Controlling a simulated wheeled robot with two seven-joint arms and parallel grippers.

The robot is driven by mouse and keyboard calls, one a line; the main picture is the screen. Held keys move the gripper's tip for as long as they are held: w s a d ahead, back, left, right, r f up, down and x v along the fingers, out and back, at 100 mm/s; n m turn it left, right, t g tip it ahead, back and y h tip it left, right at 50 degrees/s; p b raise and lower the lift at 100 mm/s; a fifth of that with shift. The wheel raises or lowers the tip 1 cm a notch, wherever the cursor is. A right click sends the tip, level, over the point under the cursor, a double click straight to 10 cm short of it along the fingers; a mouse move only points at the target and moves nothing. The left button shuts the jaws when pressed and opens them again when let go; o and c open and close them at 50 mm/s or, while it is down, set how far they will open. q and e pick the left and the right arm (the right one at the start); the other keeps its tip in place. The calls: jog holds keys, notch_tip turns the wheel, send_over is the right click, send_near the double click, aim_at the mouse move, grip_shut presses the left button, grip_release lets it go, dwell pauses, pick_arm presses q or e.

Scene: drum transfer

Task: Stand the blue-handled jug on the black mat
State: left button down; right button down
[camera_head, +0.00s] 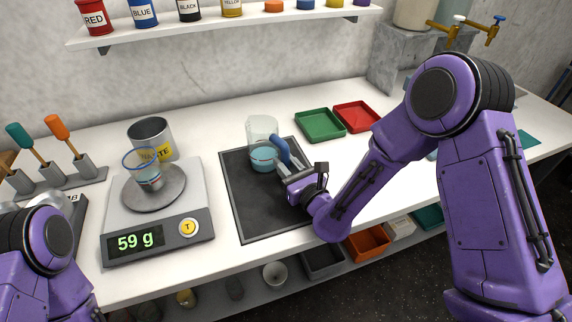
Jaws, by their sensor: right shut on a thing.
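The jug (261,130) is clear, with blue liquid in its lower part and a blue handle (282,151) on its right side. It looks upright at the back of the black mat (255,205); whether its base touches the mat I cannot tell. My right gripper (287,168) is shut on the jug's handle, coming in from the right. The fingertips are partly hidden behind the gripper body. My left arm shows at the lower left, but its gripper is not in view.
A scale (160,236) reading 59 g stands left of the mat, with a blue-rimmed clear cup (147,173) on its pan. A metal waste can (152,134) stands behind it. Green (320,125) and red (357,116) trays lie right of the jug. The mat's front is clear.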

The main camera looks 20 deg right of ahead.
jog(key=c, duration=0.9)
grip_release()
jog(key=shift+f, duration=0.1)
